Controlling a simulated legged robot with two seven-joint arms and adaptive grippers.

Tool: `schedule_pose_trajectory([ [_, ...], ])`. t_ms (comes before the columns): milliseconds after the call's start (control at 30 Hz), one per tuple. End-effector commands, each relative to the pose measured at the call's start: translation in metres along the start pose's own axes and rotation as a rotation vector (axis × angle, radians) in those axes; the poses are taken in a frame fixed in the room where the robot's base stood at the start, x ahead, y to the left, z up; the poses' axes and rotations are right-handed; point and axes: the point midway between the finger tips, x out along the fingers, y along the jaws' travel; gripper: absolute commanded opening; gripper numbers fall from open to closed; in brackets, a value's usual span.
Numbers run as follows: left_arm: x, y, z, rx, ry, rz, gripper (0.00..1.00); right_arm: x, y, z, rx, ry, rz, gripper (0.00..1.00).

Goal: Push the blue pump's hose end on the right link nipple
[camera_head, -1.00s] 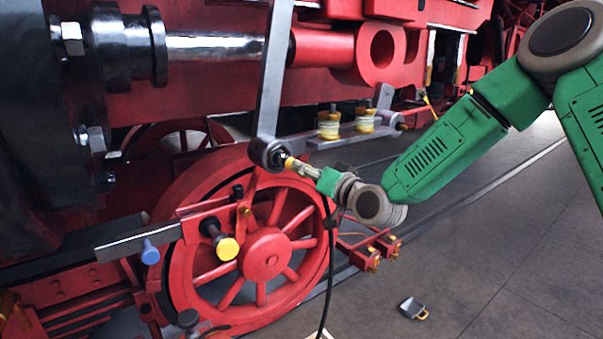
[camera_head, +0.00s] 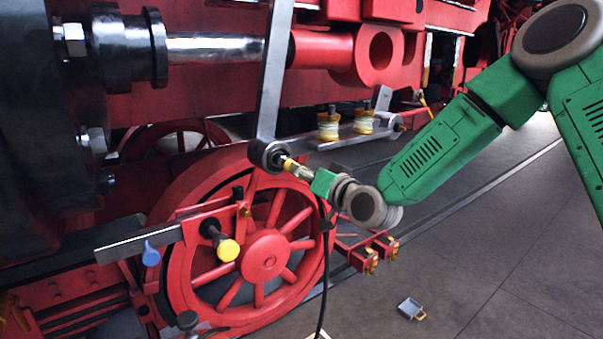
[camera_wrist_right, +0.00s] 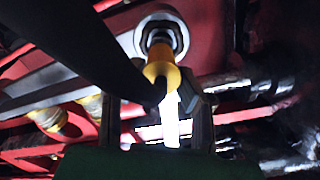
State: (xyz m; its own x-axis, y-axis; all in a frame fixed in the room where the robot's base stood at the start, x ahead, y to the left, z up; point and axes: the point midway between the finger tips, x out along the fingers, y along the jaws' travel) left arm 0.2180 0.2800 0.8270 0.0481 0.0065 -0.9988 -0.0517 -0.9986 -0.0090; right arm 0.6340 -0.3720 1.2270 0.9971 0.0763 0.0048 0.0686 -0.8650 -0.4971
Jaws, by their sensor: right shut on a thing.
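My right gripper (camera_head: 304,173) is shut on the hose end (camera_head: 290,165), a yellow-collared fitting, at the foot of the grey upright link. The yellow collar (camera_wrist_right: 161,66) points at the round dark boss with a metal nipple (camera_wrist_right: 162,36) in the right wrist view. Collar and nipple line up closely there, but I cannot tell how far the one is on the other. The boss (camera_head: 267,154) also shows in the head view. The black hose (camera_head: 326,270) hangs down from beside the gripper. The blue pump is not recognisable. My left gripper is not in view.
The red spoked wheel (camera_head: 265,255) stands below the gripper. A grey bar with two yellow-white cups (camera_head: 328,126) lies behind it. A yellow knob (camera_head: 227,250) and a blue knob (camera_head: 150,254) stick out at left. A small grey cup (camera_head: 411,308) lies on open floor at right.

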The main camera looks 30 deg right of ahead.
Motion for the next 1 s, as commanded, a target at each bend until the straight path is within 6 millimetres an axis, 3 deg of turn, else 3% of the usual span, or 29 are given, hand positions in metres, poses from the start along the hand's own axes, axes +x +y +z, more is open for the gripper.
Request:
schedule_pose_trajectory([
  [600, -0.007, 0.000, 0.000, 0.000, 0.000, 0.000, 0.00, -0.043, 0.002, 0.000, 0.002, -0.003, 0.003, 0.00],
  [1000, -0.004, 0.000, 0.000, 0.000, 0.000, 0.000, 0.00, -0.045, 0.000, 0.004, 0.001, -0.002, 0.002, 0.00],
])
